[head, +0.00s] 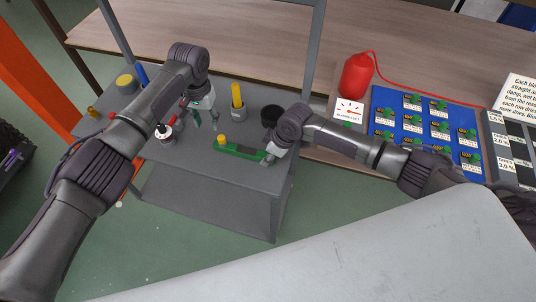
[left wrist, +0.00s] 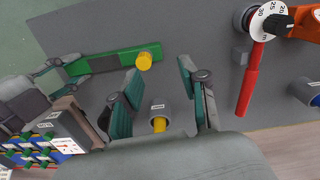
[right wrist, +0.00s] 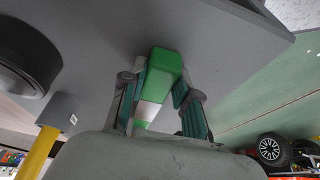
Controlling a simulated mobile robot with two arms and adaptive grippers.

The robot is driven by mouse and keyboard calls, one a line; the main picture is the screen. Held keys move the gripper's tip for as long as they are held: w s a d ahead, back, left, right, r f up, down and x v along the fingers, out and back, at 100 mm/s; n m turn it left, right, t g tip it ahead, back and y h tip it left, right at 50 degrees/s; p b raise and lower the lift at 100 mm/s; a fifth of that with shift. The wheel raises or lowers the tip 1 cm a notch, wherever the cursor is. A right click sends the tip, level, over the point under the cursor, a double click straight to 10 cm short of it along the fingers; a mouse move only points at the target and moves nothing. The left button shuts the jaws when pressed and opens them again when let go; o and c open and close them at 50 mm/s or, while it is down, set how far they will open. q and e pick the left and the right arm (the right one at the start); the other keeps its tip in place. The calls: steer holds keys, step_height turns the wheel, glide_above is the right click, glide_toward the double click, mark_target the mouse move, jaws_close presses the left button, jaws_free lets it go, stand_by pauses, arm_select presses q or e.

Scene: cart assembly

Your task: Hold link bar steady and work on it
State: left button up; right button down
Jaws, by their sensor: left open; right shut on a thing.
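The green link bar (head: 240,152) lies on the grey cart top, with a yellow knob (head: 221,140) at its left end. It also shows in the left wrist view (left wrist: 105,62). My right gripper (head: 270,156) is shut on the bar's right end, and in the right wrist view the green end (right wrist: 165,75) sits between its fingers. My left gripper (head: 205,118) is open and empty above the cart, behind the knob. In the left wrist view its fingers (left wrist: 160,92) stand apart, with a grey holder and its yellow-handled tool (left wrist: 158,124) showing between them.
The yellow-handled tool (head: 237,97) stands upright behind the bar. A black round cup (head: 271,115) is right of it. A red-handled tool with a white dial (left wrist: 270,20) lies left. A red bottle (head: 356,77) and blue board (head: 395,108) are on the bench. Cart posts rise behind.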

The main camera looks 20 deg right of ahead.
mark_target(221, 137)
arm_select(q)
steer(key=d, duration=0.1)
steer(key=r, duration=0.1)
steer(key=d+m, duration=0.1)
steer(key=shift+s+d+r, duration=0.15)
steer(key=shift+s+d, duration=0.25)
steer(key=shift+d, duration=0.05)
steer(key=shift+f, duration=4.45)
jaws_close()
steer(key=shift+r, duration=0.35)
steer(key=shift+r, duration=2.35)
